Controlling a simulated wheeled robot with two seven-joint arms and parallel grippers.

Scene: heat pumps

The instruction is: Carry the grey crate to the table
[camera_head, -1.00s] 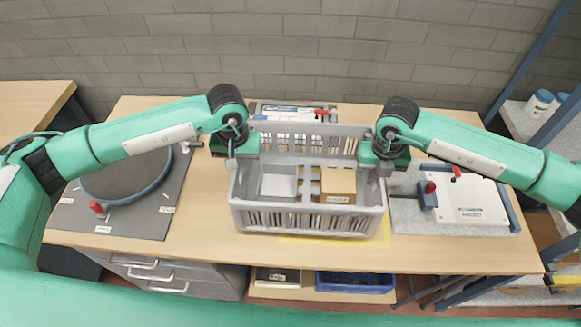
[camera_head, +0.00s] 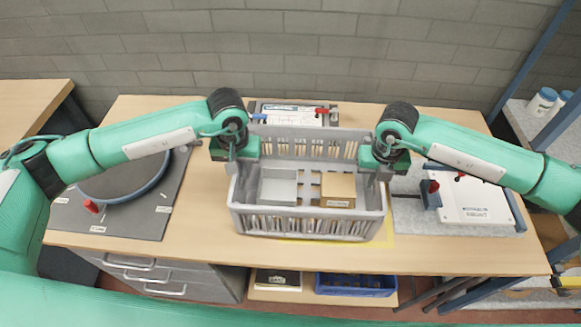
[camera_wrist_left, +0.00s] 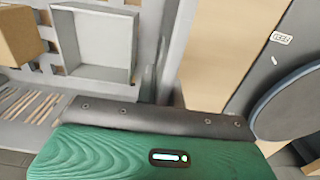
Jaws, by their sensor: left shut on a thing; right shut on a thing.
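The grey crate (camera_head: 305,222) is at the middle of the wooden table (camera_head: 205,225), over a yellow-marked area near the front edge. It looks level; I cannot tell whether its bottom touches the tabletop. Inside are a light grey open box (camera_head: 278,186) and a brown cardboard box (camera_head: 338,188). My left gripper (camera_head: 234,166) is shut on the crate's left side wall, and my right gripper (camera_head: 380,168) is shut on its right side wall. In the left wrist view the crate wall (camera_wrist_left: 170,50) runs up from the gripper, with the grey box (camera_wrist_left: 92,45) beside it. The fingertips are mostly hidden.
A dark mat with a round disc (camera_head: 125,180) lies at the table's left. A white panel unit (camera_head: 474,200) sits on a grey mat at the right, close to the crate. Another device (camera_head: 295,115) is behind the crate. A blue bin (camera_head: 355,284) is below.

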